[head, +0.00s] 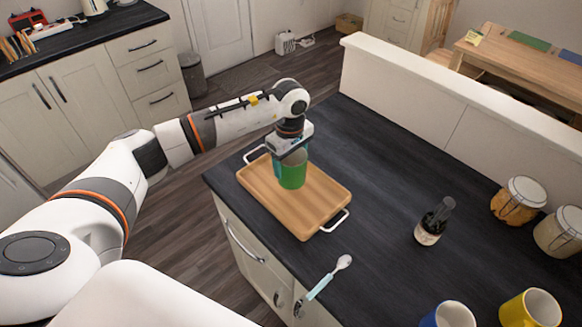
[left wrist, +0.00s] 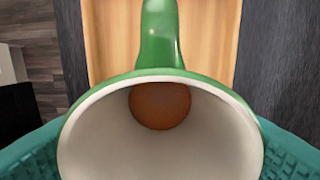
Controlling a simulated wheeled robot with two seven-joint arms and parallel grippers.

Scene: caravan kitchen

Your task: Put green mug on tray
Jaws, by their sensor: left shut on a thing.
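The green mug (head: 293,172) is upright over the wooden tray (head: 310,212) in the head view; I cannot tell whether its base touches the tray. My left gripper (head: 284,162) is shut on the mug from above, with a teal finger showing beside it. In the left wrist view the mug (left wrist: 158,45) shows its green handle, white inside and a round brown patch at the bottom. Teal finger pads flank it, and the tray (left wrist: 215,35) lies beyond. My right gripper is not in view.
The tray stands on the dark counter (head: 385,190), near its left edge. A spoon (head: 325,282), a dark bottle (head: 433,222), glass jars (head: 518,200), a blue mug (head: 450,315) and a yellow mug (head: 530,309) are also there.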

